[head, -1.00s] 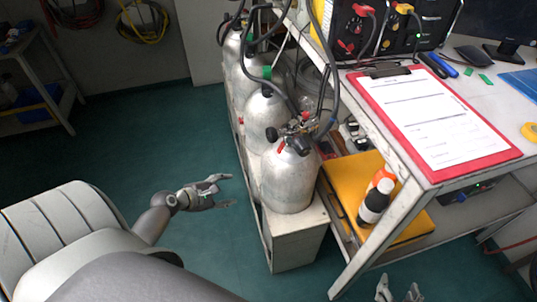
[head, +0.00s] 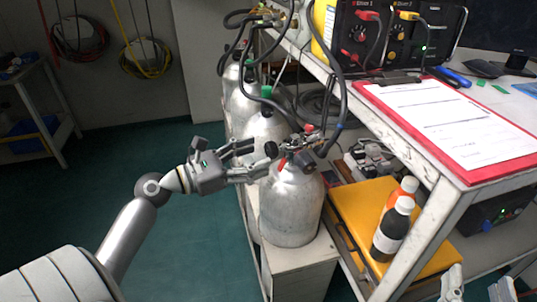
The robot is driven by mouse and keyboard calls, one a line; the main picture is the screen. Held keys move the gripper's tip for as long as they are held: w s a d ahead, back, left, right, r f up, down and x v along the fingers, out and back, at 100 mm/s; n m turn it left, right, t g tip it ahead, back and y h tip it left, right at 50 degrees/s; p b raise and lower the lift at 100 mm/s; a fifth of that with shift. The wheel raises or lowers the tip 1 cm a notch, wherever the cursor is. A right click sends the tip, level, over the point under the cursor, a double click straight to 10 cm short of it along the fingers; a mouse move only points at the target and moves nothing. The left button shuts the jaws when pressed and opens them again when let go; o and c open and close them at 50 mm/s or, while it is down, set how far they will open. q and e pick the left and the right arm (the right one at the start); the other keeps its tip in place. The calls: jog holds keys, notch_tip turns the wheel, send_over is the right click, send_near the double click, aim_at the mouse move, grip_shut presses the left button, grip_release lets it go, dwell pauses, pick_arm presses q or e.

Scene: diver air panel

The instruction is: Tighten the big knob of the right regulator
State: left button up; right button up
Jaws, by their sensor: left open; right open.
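The nearest silver cylinder (head: 292,205) carries a valve and regulator assembly (head: 300,145) with hoses. A black knob (head: 271,150) sits on its left side, and a larger dark round part sits at its right. Which one is the big knob I cannot tell. My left gripper (head: 262,160) is open, its fingertips at the left of this assembly, close to the black knob. Whether they touch it I cannot tell. My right gripper (head: 477,289) is open at the bottom right edge, partly cut off, away from the cylinders.
More cylinders (head: 262,127) stand behind in a row. The bench at right holds a red clipboard (head: 458,165) and a black control panel (head: 385,35). Its lower shelf holds a yellow case (head: 362,208) and bottles (head: 393,230). Black hoses hang over the cylinders.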

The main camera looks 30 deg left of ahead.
aim_at(267, 153)
pick_arm(q)
jog(key=shift+x, duration=2.2)
pick_arm(e)
jog(key=shift+s+a+r+t, duration=0.15)
jog(key=shift+r+t, duration=0.55)
jog(key=shift+r, duration=0.35)
pick_arm(q)
jog(key=c, duration=1)
